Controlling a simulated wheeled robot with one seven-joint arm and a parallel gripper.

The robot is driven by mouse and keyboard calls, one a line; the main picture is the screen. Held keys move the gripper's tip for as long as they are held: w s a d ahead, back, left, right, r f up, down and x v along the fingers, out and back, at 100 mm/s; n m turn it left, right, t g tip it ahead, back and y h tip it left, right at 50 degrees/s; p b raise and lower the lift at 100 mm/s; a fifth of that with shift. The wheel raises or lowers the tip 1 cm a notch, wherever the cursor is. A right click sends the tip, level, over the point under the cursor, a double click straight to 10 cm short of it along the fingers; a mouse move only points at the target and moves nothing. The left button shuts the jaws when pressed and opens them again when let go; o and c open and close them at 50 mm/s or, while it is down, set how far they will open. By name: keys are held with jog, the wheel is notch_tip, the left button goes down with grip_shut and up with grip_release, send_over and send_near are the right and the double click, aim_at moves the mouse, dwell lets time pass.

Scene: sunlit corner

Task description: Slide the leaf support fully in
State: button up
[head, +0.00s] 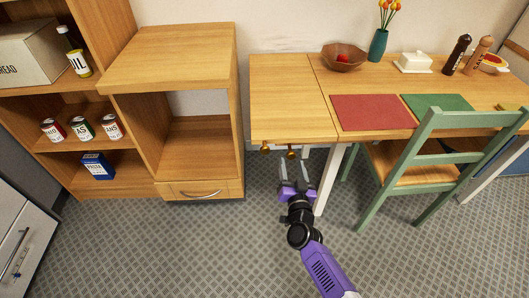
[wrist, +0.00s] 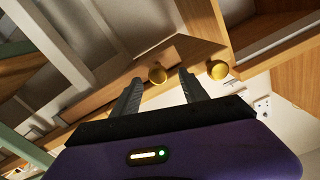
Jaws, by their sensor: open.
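The table's left leaf (head: 288,92) lies level with the rest of the top. Two round brass knobs show under its front edge, a left one (head: 265,148) and a right one (head: 291,154). In the wrist view, one knob (wrist: 157,74) appears between my fingertips and the other knob (wrist: 218,69) lies to the right of them. My gripper (head: 296,160) is open just below the leaf's front edge, around or just short of the right knob in the head view. I see no contact. Which knob belongs to the leaf support, and how far it sticks out, I cannot tell.
A white table leg (head: 334,180) stands close to the right of my gripper. A green chair (head: 432,155) is at the table's front. A wooden shelf unit with a drawer (head: 200,189) stands to the left. The patterned floor between them is clear.

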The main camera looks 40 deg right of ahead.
aim_at(290, 148)
jog(key=shift+d, duration=0.2)
jog(key=shift+w+d, duration=0.1)
jog(key=b+x, duration=0.1)
jog(key=x, duration=0.5)
jog(key=shift+b, duration=0.3)
jog(key=shift+w+d, duration=0.35)
jog(key=shift+w, duration=0.15)
grip_shut()
dwell(0.6)
